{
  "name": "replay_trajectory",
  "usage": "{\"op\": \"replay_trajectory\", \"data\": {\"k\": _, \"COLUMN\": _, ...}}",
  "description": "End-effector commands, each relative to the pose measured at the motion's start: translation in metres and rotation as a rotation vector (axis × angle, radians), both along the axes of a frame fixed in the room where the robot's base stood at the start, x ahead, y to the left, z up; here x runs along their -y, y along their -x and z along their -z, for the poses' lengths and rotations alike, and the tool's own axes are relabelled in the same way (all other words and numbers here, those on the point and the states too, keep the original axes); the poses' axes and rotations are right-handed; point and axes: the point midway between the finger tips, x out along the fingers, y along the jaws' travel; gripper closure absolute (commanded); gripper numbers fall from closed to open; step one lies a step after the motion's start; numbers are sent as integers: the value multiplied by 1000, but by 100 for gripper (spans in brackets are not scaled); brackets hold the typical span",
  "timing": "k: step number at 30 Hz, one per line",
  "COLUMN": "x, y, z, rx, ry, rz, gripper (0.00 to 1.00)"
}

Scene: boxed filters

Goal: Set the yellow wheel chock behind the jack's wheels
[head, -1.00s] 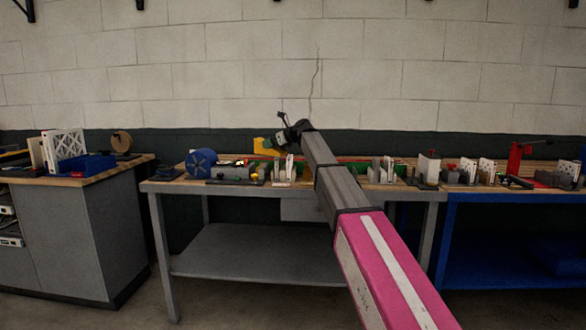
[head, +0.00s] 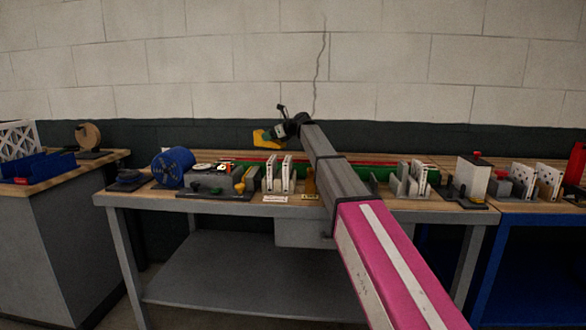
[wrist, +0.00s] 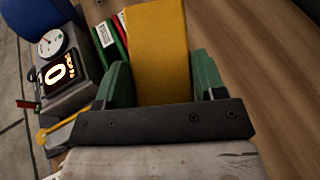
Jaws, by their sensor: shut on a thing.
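The yellow wheel chock (head: 262,137) is held in my gripper (head: 281,131) above the back part of the middle workbench in the head view. In the wrist view the yellow chock (wrist: 158,50) stands between the two green fingers of my gripper (wrist: 162,82), which are shut on it.
The middle workbench (head: 240,205) carries a blue drum (head: 173,167), white boxed filters (head: 281,174) in holders and several small fixtures. A gauge device (wrist: 65,70) shows at the left in the wrist view; bare wood (wrist: 250,60) lies at the right. A blue-framed bench (head: 500,250) stands at right.

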Motion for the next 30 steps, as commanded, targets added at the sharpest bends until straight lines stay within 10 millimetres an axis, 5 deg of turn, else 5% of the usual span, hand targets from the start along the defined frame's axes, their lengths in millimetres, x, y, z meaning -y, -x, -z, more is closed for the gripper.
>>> {"op": "replay_trajectory", "data": {"k": 5, "x": 5, "y": -8, "z": 12, "rx": -1, "ry": -2, "rz": 2, "gripper": 69}}
{"op": "replay_trajectory", "data": {"k": 21, "x": 63, "y": -86, "z": 70, "rx": -1, "ry": 0, "rz": 0, "gripper": 69}}
{"op": "replay_trajectory", "data": {"k": 30, "x": 70, "y": -93, "z": 84, "rx": 0, "ry": -1, "rz": 0, "gripper": 69}}
